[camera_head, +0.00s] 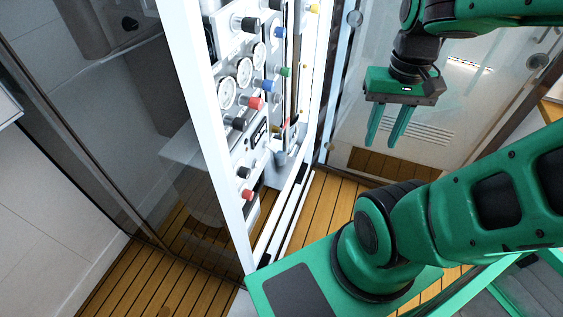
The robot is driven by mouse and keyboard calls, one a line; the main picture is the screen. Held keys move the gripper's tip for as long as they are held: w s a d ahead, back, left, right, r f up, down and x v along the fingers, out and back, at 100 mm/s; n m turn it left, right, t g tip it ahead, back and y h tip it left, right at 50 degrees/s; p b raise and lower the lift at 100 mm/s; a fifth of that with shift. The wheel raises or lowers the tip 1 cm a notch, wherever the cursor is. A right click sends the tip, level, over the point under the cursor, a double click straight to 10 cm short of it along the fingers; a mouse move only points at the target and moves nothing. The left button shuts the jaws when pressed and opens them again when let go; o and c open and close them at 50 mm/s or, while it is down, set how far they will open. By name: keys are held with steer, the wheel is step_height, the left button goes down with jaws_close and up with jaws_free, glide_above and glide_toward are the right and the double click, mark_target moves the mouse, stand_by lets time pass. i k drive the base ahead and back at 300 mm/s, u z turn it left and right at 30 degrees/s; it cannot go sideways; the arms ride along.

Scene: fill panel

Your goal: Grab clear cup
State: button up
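My gripper (381,143) hangs at the upper right, with its two green fingers pointing down and apart. Nothing shows between them. A small, greyish, see-through cup-like thing (287,155) stands at the lower right part of the white panel, to the left of my gripper and clearly apart from it. It is small and partly mixed with the panel fittings, so I cannot tell for sure that it is the clear cup.
The white panel (222,55) carries coloured knobs and round gauges (227,93). Glass walls stand on both sides, with a dark-framed one at the left. The slatted wooden floor (325,205) is clear between the panel and my arm.

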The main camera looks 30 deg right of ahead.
mark_target(280, 158)
steer(key=k, duration=0.4)
steer(key=u, duration=1.8)
steer(key=k, duration=1.75)
steer(key=z, duration=1.05)
steer(key=i, duration=0.95)
